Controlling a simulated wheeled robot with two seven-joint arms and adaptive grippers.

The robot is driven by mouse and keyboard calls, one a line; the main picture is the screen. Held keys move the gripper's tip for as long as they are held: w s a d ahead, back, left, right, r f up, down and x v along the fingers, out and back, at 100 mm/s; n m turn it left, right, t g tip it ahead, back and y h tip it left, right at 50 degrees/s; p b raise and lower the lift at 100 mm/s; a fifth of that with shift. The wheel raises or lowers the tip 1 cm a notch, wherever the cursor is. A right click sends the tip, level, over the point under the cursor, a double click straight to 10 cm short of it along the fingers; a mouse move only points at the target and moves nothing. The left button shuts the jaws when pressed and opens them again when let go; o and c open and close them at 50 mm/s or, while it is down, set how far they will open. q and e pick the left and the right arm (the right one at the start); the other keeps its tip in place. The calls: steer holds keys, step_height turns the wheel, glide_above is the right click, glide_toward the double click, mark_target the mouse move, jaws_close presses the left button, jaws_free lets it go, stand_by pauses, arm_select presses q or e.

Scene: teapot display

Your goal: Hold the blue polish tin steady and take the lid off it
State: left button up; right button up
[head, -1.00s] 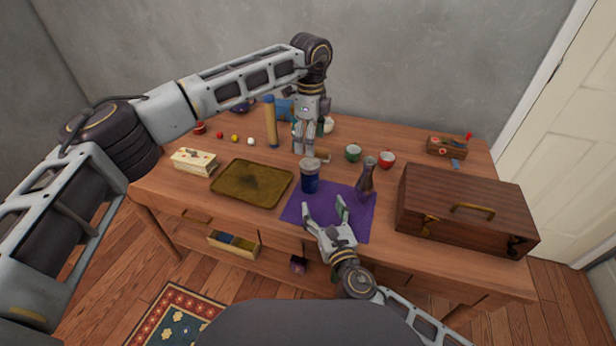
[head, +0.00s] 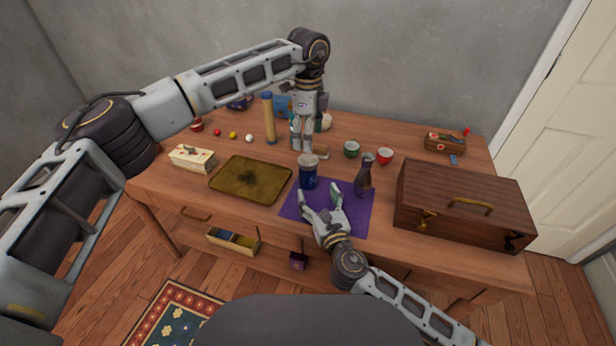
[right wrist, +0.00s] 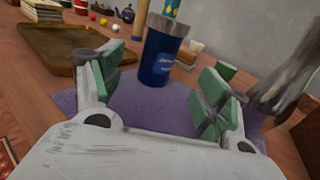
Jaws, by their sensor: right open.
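The blue polish tin (head: 308,177) stands upright at the back left of the purple cloth (head: 350,216), its grey lid (head: 309,160) on top. My left gripper (head: 302,148) points down just behind the tin, above the table. Its fingertips are small, and I cannot tell how far apart they are.
A dark vase (head: 364,178) stands right of the tin, near my right gripper. A tarnished tray (head: 251,180) lies left. A green cup (head: 351,149) and a red cup (head: 385,156) stand behind. A large wooden box (head: 460,208) fills the right side.

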mark_target(311, 179)
steer(key=shift+x, duration=5.2)
jaws_close()
arm_select(q)
steer(key=shift+m, duration=0.3)
